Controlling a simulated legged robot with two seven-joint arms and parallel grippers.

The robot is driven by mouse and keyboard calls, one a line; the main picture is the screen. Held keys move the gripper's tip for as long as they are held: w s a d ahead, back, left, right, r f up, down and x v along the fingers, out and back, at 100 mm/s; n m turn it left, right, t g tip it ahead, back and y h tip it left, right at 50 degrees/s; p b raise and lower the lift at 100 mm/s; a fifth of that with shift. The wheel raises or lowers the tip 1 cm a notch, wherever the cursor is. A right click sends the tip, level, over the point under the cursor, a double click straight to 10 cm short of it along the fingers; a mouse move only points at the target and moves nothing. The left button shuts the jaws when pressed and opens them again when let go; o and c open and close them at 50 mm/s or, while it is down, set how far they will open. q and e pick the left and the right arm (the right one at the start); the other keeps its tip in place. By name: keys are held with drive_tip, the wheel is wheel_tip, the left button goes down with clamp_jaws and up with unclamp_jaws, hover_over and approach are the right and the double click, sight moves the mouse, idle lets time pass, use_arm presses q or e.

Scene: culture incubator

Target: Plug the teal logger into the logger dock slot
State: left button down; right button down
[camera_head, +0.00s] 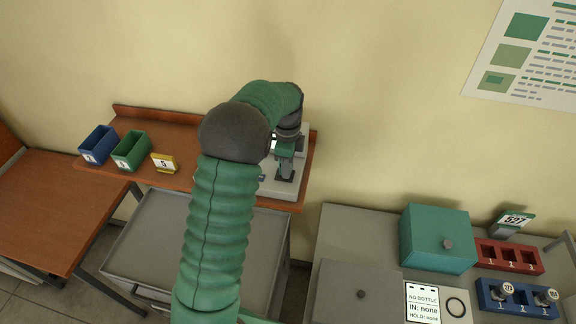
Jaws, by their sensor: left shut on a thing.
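My left arm rises from the bottom and bends over the wooden shelf. Its gripper (286,172) points down at the pale grey unit on the shelf's right end, which looks like the logger dock (282,191). The gripper is shut on what I take to be the teal logger, small and largely hidden by the fingers and wrist. I cannot tell whether the logger touches the dock or sits in its slot. My forearm covers the dock's left part. My right gripper is not in view.
At right, a grey bench (345,240) holds a teal box (436,240), a red rack (508,257) and a blue rack (517,299). A wall stands close behind.

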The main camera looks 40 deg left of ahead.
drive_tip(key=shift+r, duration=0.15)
use_arm(q)
drive_tip(key=shift+d+r, duration=0.1)
drive_tip(key=shift+d, duration=0.15)
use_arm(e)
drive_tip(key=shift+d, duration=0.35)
use_arm(q)
drive_tip(key=shift+f, duration=0.2)
drive_tip(key=shift+a+f, duration=0.25)
drive_tip(key=shift+f, duration=0.05)
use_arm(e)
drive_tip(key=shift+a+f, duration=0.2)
use_arm(q)
drive_tip(key=c, duration=1.3)
unclamp_jaws()
drive_tip(key=shift+o, duration=1)
drive_tip(key=shift+d, duration=0.1)
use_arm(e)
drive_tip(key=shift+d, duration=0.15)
